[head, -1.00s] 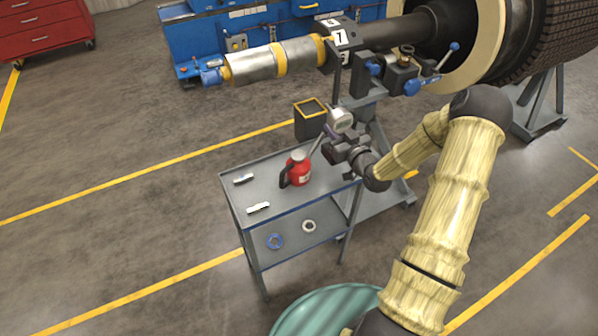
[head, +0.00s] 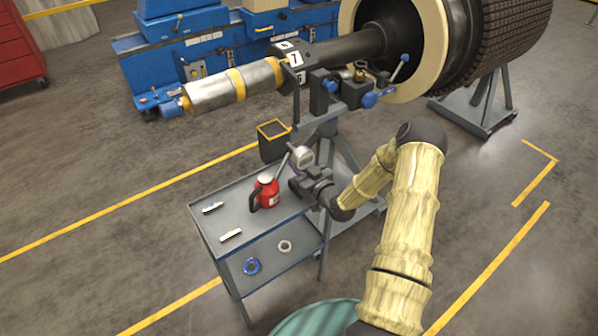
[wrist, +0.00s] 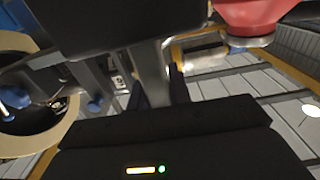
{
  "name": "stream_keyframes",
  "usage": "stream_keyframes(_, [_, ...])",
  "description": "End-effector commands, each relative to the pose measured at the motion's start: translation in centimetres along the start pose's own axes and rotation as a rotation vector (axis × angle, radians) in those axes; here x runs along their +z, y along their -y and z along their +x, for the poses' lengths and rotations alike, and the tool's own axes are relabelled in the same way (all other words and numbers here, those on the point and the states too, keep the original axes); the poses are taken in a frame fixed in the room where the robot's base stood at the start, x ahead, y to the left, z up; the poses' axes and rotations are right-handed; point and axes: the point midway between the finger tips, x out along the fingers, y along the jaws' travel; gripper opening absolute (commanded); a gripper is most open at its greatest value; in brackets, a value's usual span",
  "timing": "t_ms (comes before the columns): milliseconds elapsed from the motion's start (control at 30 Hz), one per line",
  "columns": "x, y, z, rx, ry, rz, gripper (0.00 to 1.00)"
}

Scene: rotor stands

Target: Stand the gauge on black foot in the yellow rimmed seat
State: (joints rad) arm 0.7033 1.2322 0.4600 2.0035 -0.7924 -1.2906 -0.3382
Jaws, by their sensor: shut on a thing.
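The gauge (head: 301,157) has a round pale dial. It is up at my gripper (head: 298,183), above the back right corner of the grey cart. My gripper is shut on it. In the wrist view a grey stem (wrist: 152,72) stands between the dark fingers, and a black block (wrist: 100,22), likely the foot, fills the top. The foot is hard to make out in the head view. A black box with a yellow rim (head: 273,128) stands behind the cart, left of the gauge. I cannot tell for sure that it is the seat.
A red can (head: 265,192) with a spout stands on the cart top (head: 240,210), close left of my gripper. Two small pale parts lie left of it, and two rings lie on the lower shelf. The rotor shaft (head: 345,45) and its stand are behind.

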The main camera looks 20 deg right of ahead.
Motion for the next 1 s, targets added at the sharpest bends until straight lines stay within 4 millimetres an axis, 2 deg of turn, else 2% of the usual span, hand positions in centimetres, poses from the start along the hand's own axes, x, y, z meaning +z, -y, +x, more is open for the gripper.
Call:
stream_keyframes(200, [2.4,0.0,0.0,0.000,-0.003,-0.001,0.00])
stream_keyframes(633, [3.0,0.0,0.1,-0.001,-0.003,-0.002,0.00])
stream_keyframes(667, [3.1,0.0,0.0,-0.001,0.001,-0.001,0.24])
stream_keyframes(767, [3.0,0.0,0.0,-0.001,0.001,-0.001,0.42])
stream_keyframes(1000, [3.0,0.0,0.0,-0.001,0.001,0.000,0.42])
